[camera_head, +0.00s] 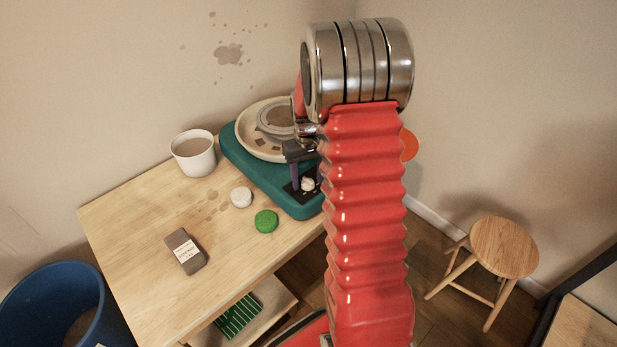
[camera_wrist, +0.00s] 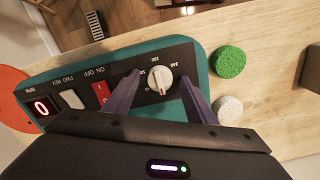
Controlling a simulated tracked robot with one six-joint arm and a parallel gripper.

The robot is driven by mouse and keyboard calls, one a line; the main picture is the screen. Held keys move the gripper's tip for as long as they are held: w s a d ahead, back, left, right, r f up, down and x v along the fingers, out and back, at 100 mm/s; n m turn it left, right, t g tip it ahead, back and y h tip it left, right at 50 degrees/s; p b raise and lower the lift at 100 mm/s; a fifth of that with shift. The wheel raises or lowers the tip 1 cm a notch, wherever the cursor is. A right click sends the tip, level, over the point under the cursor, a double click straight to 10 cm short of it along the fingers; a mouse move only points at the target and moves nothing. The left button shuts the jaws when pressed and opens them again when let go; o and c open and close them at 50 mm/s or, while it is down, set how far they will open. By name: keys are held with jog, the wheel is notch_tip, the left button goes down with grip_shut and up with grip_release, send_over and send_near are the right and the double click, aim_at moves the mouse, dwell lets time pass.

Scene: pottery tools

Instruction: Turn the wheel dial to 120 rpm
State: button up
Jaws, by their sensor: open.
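The teal pottery wheel (camera_head: 250,170) stands at the right back of the table. In the wrist view its black control panel holds a white round dial (camera_wrist: 159,79) with a small reddish mark towards the picture's bottom. Numbers ring the dial, including what looks like 240; some are too small to read surely. The red RPM display (camera_wrist: 41,107) reads 0. My gripper (camera_wrist: 160,80) is open, its purple fingers on either side of the dial; contact cannot be told. In the head view the dial (camera_head: 308,184) shows just below my gripper (camera_head: 304,170), partly hidden by my arm.
A red ON/OFF switch (camera_wrist: 101,93) and a pale FWD/REV switch (camera_wrist: 72,99) sit left of the dial. A green sponge-like disc (camera_head: 266,221), a white disc (camera_head: 241,197), a grey labelled block (camera_head: 186,251) and a white cup (camera_head: 194,155) stand on the table.

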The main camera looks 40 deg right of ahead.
jog(key=shift+c, duration=0.4)
jog(key=c, duration=0.9)
jog(key=shift+d, duration=0.2)
jog(key=shift+c, duration=0.3)
jog(key=shift+a, duration=0.15)
